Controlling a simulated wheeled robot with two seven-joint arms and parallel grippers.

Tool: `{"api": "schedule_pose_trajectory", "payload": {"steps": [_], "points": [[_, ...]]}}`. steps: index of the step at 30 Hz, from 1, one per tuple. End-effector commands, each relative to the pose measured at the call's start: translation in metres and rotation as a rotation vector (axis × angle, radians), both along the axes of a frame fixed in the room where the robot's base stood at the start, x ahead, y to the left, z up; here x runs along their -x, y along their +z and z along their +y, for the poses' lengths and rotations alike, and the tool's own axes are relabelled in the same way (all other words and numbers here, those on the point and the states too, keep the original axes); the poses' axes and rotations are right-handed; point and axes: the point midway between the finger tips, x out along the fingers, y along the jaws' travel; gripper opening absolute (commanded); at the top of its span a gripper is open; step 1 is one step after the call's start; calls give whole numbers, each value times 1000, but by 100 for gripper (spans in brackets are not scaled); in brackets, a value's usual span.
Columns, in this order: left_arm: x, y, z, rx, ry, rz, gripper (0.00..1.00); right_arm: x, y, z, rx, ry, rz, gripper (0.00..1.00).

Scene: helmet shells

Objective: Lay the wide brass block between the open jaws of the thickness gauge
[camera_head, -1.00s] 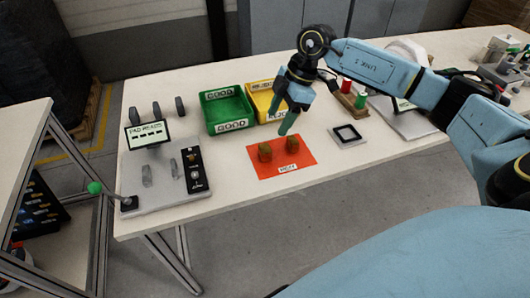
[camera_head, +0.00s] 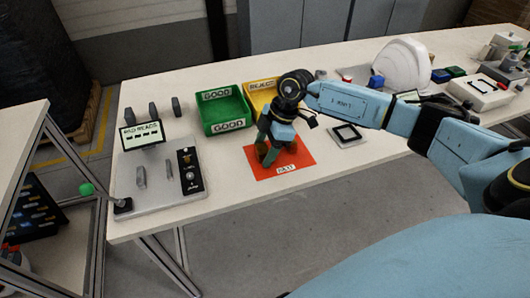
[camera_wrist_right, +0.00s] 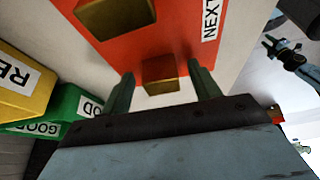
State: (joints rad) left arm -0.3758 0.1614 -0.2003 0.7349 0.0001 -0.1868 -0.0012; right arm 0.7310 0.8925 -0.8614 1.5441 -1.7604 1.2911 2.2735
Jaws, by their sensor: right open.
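Two brass blocks lie on the orange-red mat (camera_head: 292,161), seen in the right wrist view. One block (camera_wrist_right: 160,76) is between the fingers of my open right gripper (camera_wrist_right: 163,88), with gaps at its sides. The other block (camera_wrist_right: 115,14) looks larger and sits farther up the picture, outside the fingers. In the head view my right gripper (camera_head: 266,154) points down at the mat and hides the blocks. The thickness gauge (camera_head: 150,200) stands at the left of the table, with two upright grey jaws (camera_head: 141,176) apart and nothing between them. My left gripper is out of view.
A green bin (camera_head: 226,112) marked GOOD and a yellow bin (camera_head: 262,88) marked REJECT stand behind the mat. A black-framed square (camera_head: 346,134) lies right of it. A lever with a green knob (camera_head: 86,189) is at the gauge's left. Table between gauge and mat is clear.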

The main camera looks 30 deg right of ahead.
Motion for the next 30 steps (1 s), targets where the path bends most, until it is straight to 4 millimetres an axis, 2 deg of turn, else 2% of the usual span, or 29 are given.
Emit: {"api": "schedule_pose_trajectory", "payload": {"steps": [1,3,15,23,26,30], "points": [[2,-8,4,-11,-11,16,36,0,-6,0,0,0,0,62],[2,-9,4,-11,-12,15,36,0,-7,0,0,0,0,59],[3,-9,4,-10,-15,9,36,0,-7,0,0,0,0,8],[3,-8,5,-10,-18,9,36,0,-3,0,0,0,-2,7],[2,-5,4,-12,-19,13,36,-1,9,0,-1,2,-4,7],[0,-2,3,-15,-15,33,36,-1,38,-1,-1,1,-6,7]]}}
